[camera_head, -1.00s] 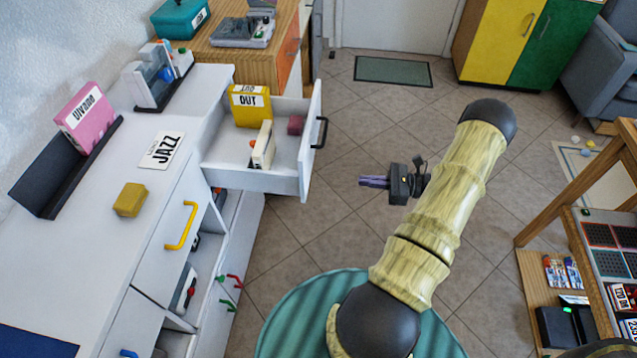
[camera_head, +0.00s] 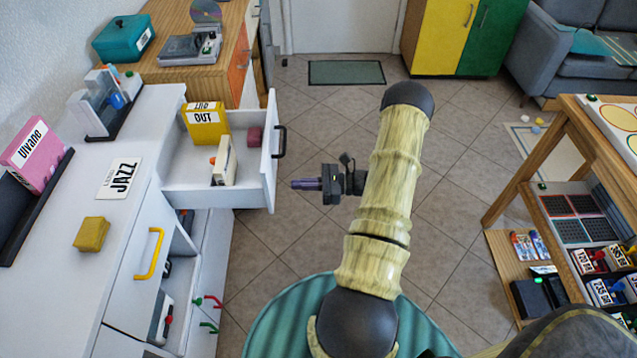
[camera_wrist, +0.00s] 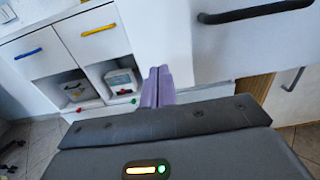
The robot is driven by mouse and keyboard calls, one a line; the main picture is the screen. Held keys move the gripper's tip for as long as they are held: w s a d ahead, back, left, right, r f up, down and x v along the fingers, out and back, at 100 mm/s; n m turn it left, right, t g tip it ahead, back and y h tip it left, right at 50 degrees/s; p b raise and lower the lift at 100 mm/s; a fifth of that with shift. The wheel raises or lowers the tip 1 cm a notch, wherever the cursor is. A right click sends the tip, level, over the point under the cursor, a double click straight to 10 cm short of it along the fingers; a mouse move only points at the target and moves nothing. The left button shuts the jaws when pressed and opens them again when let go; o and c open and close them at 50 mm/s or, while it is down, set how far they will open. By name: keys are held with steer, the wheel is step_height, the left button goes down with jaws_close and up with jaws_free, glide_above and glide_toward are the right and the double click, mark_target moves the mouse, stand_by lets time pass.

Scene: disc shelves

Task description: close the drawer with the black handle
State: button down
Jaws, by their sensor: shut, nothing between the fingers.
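The white drawer (camera_head: 240,194) with the black handle (camera_head: 280,142) is pulled well out of the white cabinet. Inside it are a yellow box (camera_head: 206,124), a cream box (camera_head: 223,162) and a small dark red block (camera_head: 254,136). My gripper (camera_head: 294,184) is shut and empty, in front of the drawer face and apart from the handle, nearer to the camera than it. In the wrist view my purple fingers (camera_wrist: 157,86) are together, and the black handle (camera_wrist: 254,12) is at the upper right.
A yellow-handled front (camera_head: 150,254) and open compartments lie below the white top. A wooden cabinet (camera_head: 244,60) stands behind the drawer. A wooden shelf table (camera_head: 560,130) stands at the right. Tiled floor between is clear.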

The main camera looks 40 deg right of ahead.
mark_target(271, 185)
steer(key=x, duration=0.5)
steer(key=shift+w, duration=0.1)
steer(key=shift+w+a, duration=0.1)
steer(key=shift+a, duration=0.05)
